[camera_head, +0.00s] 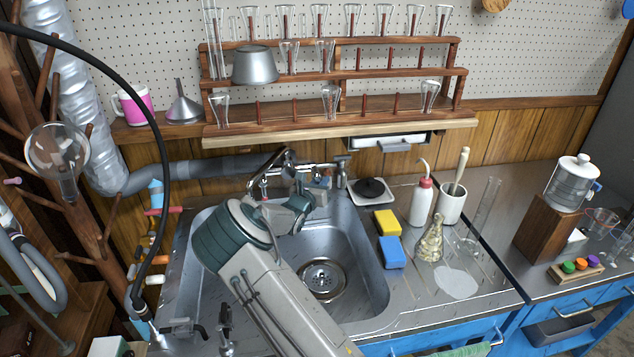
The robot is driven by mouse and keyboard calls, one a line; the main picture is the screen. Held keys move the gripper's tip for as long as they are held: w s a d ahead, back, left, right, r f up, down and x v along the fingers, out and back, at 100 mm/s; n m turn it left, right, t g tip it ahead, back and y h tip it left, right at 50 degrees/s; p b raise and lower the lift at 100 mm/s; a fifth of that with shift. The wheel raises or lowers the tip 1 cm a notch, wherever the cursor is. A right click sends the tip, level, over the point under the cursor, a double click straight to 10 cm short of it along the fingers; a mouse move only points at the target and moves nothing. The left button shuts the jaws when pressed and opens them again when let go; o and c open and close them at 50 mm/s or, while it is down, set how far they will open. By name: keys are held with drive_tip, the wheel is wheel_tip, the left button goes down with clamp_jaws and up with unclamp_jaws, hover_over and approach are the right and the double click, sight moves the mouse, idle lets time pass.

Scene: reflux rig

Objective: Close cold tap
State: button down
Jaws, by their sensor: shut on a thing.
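The chrome faucet (284,160) stands at the back edge of the steel sink, in front of the wood-panelled wall. A tap handle (341,166) shows upright at its right end. My gripper (315,187) is at the faucet, just left of and below that handle. It is shut on a part of the tap fitting, small and partly hidden by my wrist. Which tap it holds, and whether that tap is turned off, I cannot tell. No water stream is visible.
The sink basin (345,240) is empty below my arm. To its right are yellow (386,222) and blue (391,252) sponges, a wash bottle (421,202) and a flask (431,243). A glassware rack (335,125) hangs above. A black hose (160,150) arches at left.

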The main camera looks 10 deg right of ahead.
drive_tip(key=shift+a+f+m+g+y+b, duration=0.15)
drive_tip(key=shift+a+m+g+y+b, duration=0.25)
drive_tip(key=shift+m, duration=0.4)
drive_tip(key=c, duration=1.4)
unclamp_jaws()
drive_tip(key=shift+c, duration=0.2)
drive_tip(key=v, duration=1.3)
drive_tip(key=shift+s, duration=0.4)
drive_tip(key=shift+a, duration=0.1)
